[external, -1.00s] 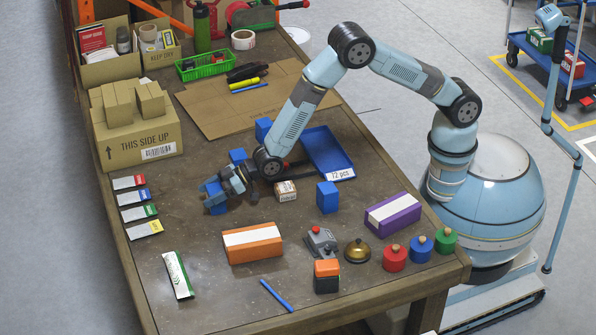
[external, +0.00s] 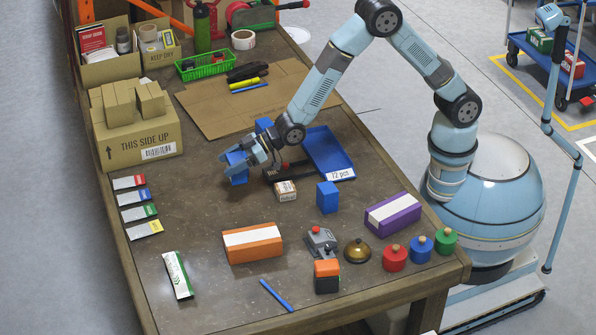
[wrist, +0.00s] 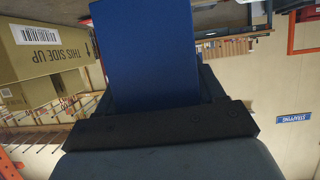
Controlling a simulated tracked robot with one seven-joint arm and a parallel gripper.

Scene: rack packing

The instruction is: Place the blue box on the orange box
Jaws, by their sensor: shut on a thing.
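My gripper (external: 237,167) is shut on a blue box (external: 236,177) above the left middle of the table. The blue box (wrist: 150,50) fills the upper middle of the wrist view, between the dark fingers. The orange box (external: 252,248), with a white strip on top, lies on the table, below my gripper in the external view and apart from it. Its top is clear. Another blue box (external: 328,197) stands right of the gripper, and a further blue one (external: 263,125) is partly hidden behind my arm.
A small brown carton (external: 286,192), a blue tray (external: 328,150) and a grey device with a red button (external: 320,240) are nearby. A purple box (external: 393,214) and a brass bell (external: 357,251) stand at right. Bare table lies between the gripper and the orange box.

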